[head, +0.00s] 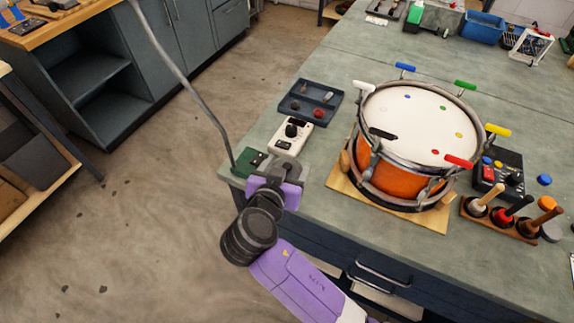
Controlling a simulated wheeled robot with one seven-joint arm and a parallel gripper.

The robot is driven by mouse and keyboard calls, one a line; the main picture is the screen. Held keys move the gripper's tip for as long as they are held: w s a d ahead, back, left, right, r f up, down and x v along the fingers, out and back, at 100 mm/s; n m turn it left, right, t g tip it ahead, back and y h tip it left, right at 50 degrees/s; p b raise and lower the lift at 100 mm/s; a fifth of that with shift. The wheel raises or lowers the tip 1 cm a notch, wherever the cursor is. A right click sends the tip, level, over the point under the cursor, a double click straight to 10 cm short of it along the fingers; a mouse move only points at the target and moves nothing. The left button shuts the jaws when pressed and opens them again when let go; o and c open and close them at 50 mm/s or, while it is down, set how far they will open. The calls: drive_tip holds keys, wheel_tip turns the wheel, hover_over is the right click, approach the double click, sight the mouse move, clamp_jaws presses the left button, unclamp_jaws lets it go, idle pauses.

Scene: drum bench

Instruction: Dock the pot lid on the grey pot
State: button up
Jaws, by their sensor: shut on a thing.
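My gripper (284,174) is at the near left corner of the bench, beside a green block with a dark top (249,161). It is shut on a small grey thing that I cannot identify, as the jaws mostly hide it. I cannot make out a pot lid or a grey pot in the head view. An orange drum (392,175) with a white head and grey metal rims stands on a wooden board (431,217), to the right of my gripper and apart from it.
A white box with a black knob (291,133) and a dark tray (310,101) lie beyond my gripper. A thin grey rod (188,84) rises at the bench's left edge. A control box (505,175) and a wooden rack with upright handles (497,218) stand right of the drum.

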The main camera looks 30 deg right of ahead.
drive_tip(key=o, duration=1)
drive_tip(key=shift+o, duration=0.2)
drive_tip(key=p+v, duration=0.3)
drive_tip(key=v, duration=0.8)
drive_tip(key=shift+p, duration=0.35)
